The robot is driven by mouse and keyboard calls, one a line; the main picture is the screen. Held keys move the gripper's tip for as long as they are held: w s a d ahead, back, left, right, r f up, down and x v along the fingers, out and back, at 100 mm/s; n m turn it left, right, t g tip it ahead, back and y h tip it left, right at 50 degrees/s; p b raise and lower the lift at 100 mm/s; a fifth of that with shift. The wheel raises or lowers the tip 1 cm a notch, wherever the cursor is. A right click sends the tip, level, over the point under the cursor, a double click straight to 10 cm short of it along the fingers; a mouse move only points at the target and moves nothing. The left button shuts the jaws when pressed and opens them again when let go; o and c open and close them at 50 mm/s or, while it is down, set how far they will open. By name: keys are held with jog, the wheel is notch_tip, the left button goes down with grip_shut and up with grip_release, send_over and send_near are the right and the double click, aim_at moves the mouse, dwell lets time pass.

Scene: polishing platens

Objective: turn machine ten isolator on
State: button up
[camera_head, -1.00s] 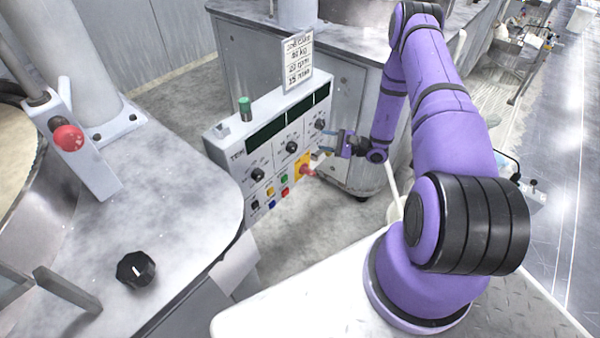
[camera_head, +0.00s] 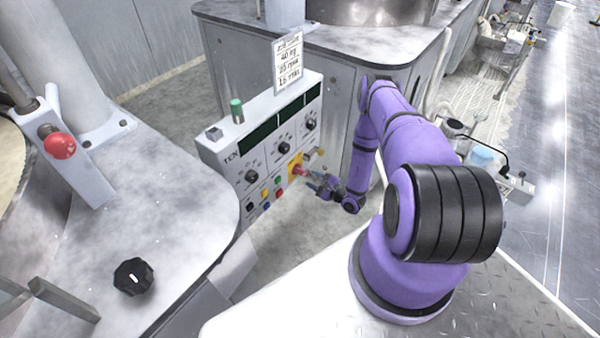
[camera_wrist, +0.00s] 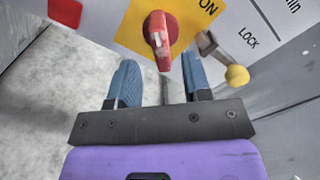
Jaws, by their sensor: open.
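The control panel (camera_head: 262,150) marked "TEN" carries a red isolator handle (camera_head: 299,170) on a yellow plate (camera_head: 293,163). In the wrist view the red handle (camera_wrist: 159,38) points down the picture on its yellow plate (camera_wrist: 131,32), with "ON" printed at the plate's upper right. My gripper (camera_head: 315,182) is just in front of the handle. In the wrist view my gripper (camera_wrist: 158,82) has its two blue fingers apart, with the handle's lower end above the gap between them. It is open and holds nothing.
A lever with a yellow ball (camera_wrist: 237,76) sits right of the handle, near the word "LOCK". A red square button (camera_wrist: 65,11) is to the left. A sign card (camera_head: 288,62) stands above the panel. A bench with a black knob (camera_head: 133,276) is at left.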

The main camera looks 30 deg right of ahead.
aim_at(306, 174)
jog(key=x, duration=0.6)
jog(key=shift+w+a, duration=0.1)
jog(key=shift+w, duration=0.25)
jog(key=shift+c, duration=0.4)
grip_shut()
